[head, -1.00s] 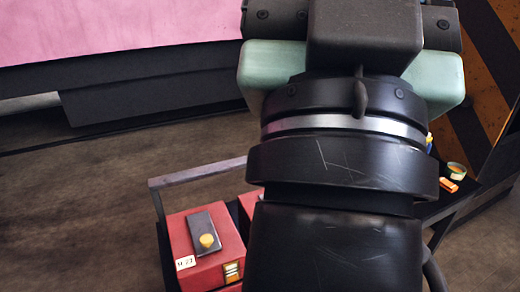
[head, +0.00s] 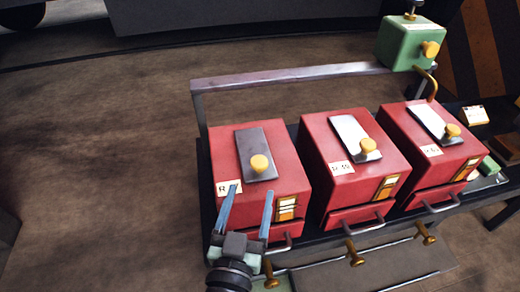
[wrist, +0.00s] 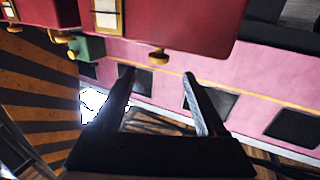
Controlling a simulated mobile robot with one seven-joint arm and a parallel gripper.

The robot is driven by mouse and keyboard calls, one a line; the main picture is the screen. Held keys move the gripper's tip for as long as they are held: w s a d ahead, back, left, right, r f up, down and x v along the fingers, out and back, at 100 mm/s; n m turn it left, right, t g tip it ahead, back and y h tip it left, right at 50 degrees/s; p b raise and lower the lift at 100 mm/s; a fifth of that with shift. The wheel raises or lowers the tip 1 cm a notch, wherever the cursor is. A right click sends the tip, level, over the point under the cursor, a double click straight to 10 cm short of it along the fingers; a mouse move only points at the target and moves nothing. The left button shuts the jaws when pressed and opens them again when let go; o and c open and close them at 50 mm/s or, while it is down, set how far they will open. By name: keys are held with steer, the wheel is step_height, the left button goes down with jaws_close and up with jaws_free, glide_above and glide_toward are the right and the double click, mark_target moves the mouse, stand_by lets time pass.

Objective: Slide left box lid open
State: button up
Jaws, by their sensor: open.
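The left box (head: 231,168) is red and stands at the left end of a row in the head view. Its dark grey lid (head: 257,139) lies on top, with a yellow knob (head: 260,163) near the lid's front end. My gripper (head: 252,190) is open and empty, its two fingers pointing toward the box and knob from the front. In the wrist view, which looks upside down, a red box (wrist: 190,25) hangs at the top with a yellow knob (wrist: 158,57) just beyond and between my open fingertips. The knob is apart from both fingers.
A middle box (head: 325,178) and a right box (head: 400,130) with paler lids stand beside it. A grey rail (head: 290,75) runs behind the boxes, with a green block (head: 405,45) at its right end. Drawer handles stick out in front.

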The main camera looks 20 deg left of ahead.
mark_target(261, 152)
steer(key=shift+w+r, duration=0.25)
steer(key=shift+w, duration=0.2)
steer(key=p+x, duration=0.2)
steer(key=x, duration=0.9)
steer(key=shift+w+f, duration=0.1)
steer(key=shift+w, duration=0.25)
jaws_close()
stand_by(0.5)
